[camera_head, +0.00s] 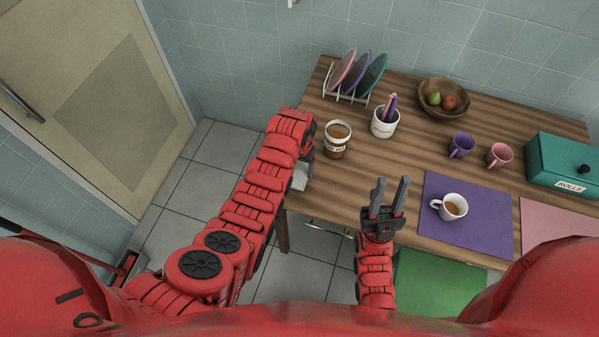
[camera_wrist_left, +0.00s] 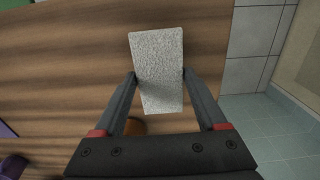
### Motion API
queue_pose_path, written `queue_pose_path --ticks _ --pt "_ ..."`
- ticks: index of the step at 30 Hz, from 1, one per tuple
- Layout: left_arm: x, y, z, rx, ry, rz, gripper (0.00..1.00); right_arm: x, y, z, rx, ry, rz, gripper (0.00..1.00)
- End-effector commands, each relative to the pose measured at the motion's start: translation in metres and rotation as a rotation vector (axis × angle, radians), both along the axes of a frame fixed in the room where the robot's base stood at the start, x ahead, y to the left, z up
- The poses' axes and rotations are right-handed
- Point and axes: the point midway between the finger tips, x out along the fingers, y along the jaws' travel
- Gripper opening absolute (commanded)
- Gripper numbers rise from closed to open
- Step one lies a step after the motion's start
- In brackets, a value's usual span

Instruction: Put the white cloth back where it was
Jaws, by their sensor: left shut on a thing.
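The white cloth (camera_wrist_left: 157,60) is a folded, rough-textured rectangle in the left wrist view. My left gripper (camera_wrist_left: 158,76) is shut on it, with one finger against each long side. In the head view a small part of the cloth (camera_head: 300,176) shows below my left wrist at the table's left edge. Most of it and the fingertips are hidden there by my arm. I cannot tell whether the cloth touches the wood. My right gripper (camera_head: 388,197) is open and empty over the table's front edge.
A labelled jar (camera_head: 338,139) stands just right of my left gripper. A white mug (camera_head: 449,207) stands on a purple mat (camera_head: 487,228). The wood between jar and mat is clear.

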Motion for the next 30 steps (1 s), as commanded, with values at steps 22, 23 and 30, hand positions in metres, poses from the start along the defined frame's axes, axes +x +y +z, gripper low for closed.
queue_pose_path --ticks 22,23,30 --pt "-0.001 0.000 -0.031 0.000 0.000 0.000 0.22 0.000 0.000 0.014 0.000 0.000 0.000 0.34" --pt "-0.001 0.000 -0.032 0.000 0.000 0.000 0.22 0.000 0.000 0.013 0.000 0.000 0.000 0.34" --pt "-0.001 0.000 -0.033 0.000 0.000 0.000 1.00 0.000 0.000 0.012 0.000 0.000 0.000 0.34"
